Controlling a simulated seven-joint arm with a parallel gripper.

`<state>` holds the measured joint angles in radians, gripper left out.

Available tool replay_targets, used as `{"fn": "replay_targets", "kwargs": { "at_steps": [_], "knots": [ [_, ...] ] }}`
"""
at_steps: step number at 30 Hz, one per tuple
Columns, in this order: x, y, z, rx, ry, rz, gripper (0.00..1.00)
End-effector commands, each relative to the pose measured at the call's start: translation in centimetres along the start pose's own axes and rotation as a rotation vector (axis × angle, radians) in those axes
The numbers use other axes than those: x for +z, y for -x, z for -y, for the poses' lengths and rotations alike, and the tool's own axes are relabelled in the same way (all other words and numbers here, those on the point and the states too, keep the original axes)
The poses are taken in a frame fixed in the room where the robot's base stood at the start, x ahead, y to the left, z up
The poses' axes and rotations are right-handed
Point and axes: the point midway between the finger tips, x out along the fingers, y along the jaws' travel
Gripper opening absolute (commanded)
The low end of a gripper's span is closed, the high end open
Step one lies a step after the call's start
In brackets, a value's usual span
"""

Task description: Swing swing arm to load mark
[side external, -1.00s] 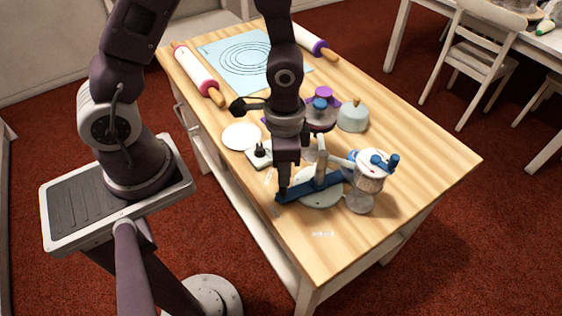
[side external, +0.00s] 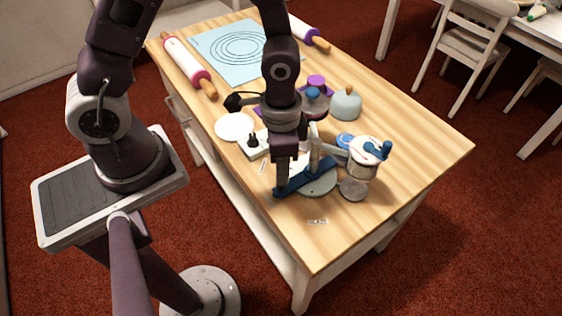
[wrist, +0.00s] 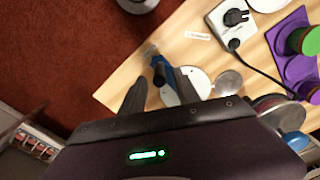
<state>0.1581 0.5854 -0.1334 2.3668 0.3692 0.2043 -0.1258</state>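The swing arm is a blue bar (side external: 297,181) with an upright post (side external: 314,150), set over a round grey-white base (side external: 322,186) near the table's front corner. My gripper (side external: 279,190) is down at the bar's near-left end. In the wrist view, my gripper (wrist: 161,76) has its dark fingers apart, with the bar's end and a dark knob (wrist: 158,70) between or just beyond them. Contact cannot be made out. Small white labels lie on the table, one in front of the base (side external: 318,221) and one to its left (side external: 262,167). Their text is unreadable, so I cannot tell which is the load mark.
A lidded pot with blue handles (side external: 363,160) and a small grey disc (side external: 353,190) stand close right of the base. A white box with a black plug (side external: 253,144) is behind left. A pale blue dome (side external: 345,104) stands farther back. The front-right tabletop is clear.

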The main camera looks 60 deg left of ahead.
Motion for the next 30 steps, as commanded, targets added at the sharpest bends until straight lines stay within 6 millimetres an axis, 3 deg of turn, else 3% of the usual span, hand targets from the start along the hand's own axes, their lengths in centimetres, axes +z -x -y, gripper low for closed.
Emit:
{"fn": "replay_targets", "kwargs": {
  "at_steps": [5, 19, 30],
  "knots": [
    [0.0, 0.4, 0.0, 0.000, 0.000, -0.002, 0.38],
    [0.0, 6.4, 0.1, -0.001, 0.003, -0.001, 0.38],
    [0.1, 7.2, 0.1, -0.003, 0.002, 0.000, 0.38]
  ]
}}
